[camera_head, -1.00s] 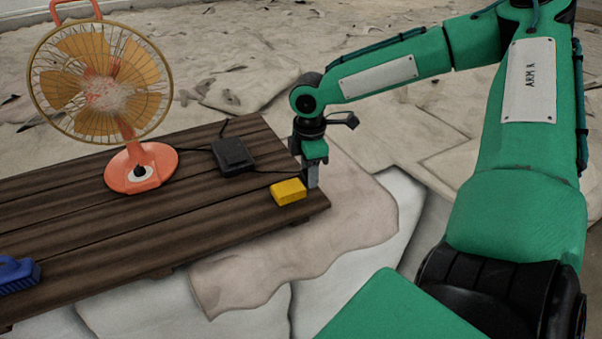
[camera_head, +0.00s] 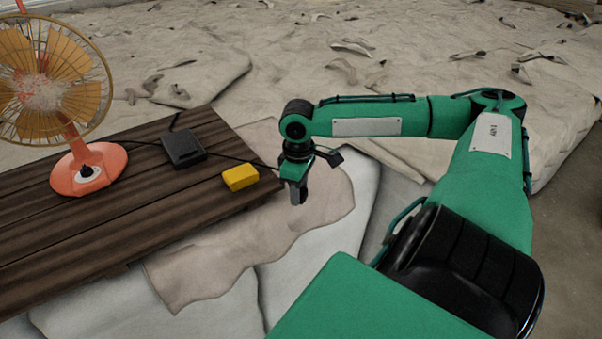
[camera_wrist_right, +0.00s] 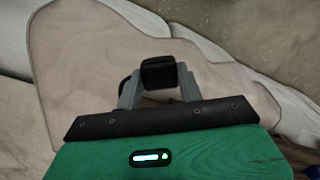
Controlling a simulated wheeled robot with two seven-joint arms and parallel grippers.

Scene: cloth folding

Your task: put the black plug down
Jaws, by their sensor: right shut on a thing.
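The black plug (camera_wrist_right: 158,72) is between the fingers of my right gripper, which is shut on it in the right wrist view (camera_wrist_right: 160,90). In the head view my right gripper (camera_head: 298,194) points down, just off the right edge of the wooden table and over the pale cloth; the plug itself is hard to make out there. A black cable runs from near the black box (camera_head: 183,149) across the table toward my right gripper. My left gripper is not in view.
A yellow block (camera_head: 240,177) lies near the right edge of the dark plank table (camera_head: 120,215). An orange fan (camera_head: 88,170) stands at the left. A brown cloth (camera_head: 215,265) and white slabs lie below the table. The table's front planks are clear.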

